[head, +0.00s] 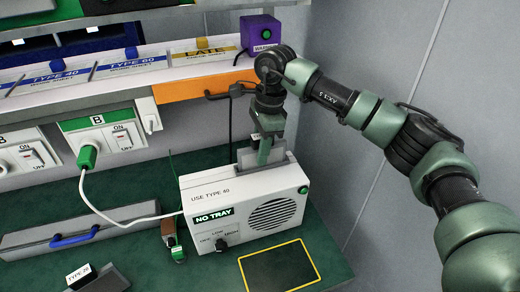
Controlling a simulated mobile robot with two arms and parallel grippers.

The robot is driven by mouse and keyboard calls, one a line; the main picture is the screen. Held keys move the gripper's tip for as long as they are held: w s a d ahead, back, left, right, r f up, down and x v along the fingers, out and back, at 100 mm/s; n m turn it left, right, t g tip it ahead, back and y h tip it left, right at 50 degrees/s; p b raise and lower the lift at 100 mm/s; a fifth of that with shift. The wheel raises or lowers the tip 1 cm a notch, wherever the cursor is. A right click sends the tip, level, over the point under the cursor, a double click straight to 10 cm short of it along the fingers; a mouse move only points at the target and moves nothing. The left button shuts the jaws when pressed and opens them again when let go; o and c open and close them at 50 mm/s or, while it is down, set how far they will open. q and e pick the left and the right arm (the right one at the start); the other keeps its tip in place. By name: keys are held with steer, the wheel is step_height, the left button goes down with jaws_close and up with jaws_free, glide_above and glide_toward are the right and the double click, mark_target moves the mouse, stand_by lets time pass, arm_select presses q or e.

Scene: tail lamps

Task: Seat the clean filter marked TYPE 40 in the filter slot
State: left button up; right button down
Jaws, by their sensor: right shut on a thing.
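A white box unit (245,208) stands on the green bench. It reads "USE TYPE 40" on top and "NO TRAY" on a green display, with a knob and a round grille below. My right gripper (265,152) points down behind the unit's top edge and is shut on a grey flat panel (277,157), which looks like a filter. The panel stands upright at the unit's top; its lower part is hidden, so how deep it sits cannot be told. No marking on it is readable. My left gripper is not in view.
A dark piece labelled "TYPE 20" (80,274) lies at the lower left. A yellow-outlined dark area (279,267) is bare. A grey case with a blue handle (74,238) lies left. A white cable (131,218) runs from the unit to a green plug (87,156).

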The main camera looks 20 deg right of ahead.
steer(key=shift+f+b, duration=0.5)
steer(key=shift+f, duration=0.35)
steer(key=shift+r, duration=0.2)
steer(key=shift+r, duration=0.1)
steer(key=shift+r+p, duration=0.35)
steer(key=shift+r, duration=0.1)
stand_by(0.3)
steer(key=shift+f+b, duration=0.25)
steer(key=shift+b, duration=0.05)
steer(key=shift+f+b, duration=0.35)
steer(key=shift+f, duration=0.1)
steer(key=shift+r, duration=0.1)
steer(key=shift+r, duration=0.1)
